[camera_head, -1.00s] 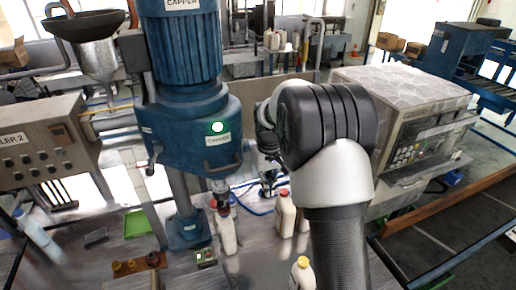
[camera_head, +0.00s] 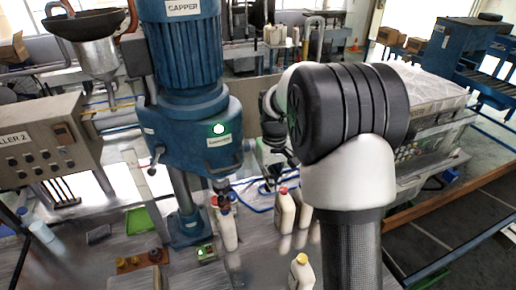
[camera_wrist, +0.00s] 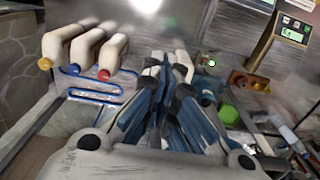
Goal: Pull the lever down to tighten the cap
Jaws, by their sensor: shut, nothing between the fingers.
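The blue capper (camera_head: 190,130) stands left of centre in the head view, with a dark curved handle (camera_head: 155,160) on its left side. I cannot tell for sure whether this is the lever. A white bottle (camera_head: 228,232) with a blue cap (camera_head: 224,210) stands upright under the capper head (camera_head: 221,186). I cannot tell whether head and cap touch. My gripper (camera_wrist: 162,72) is shut and empty in the wrist view, pointing towards the bench. It is right of the capper in the head view, partly hidden by my arm.
White bottles with a red cap (camera_head: 284,191) and a yellow cap (camera_head: 301,259) stand on the bench to the right. A green tray (camera_head: 138,220), a brown cap holder (camera_head: 130,264) and a small box with a green light (camera_head: 206,254) lie near the capper's base.

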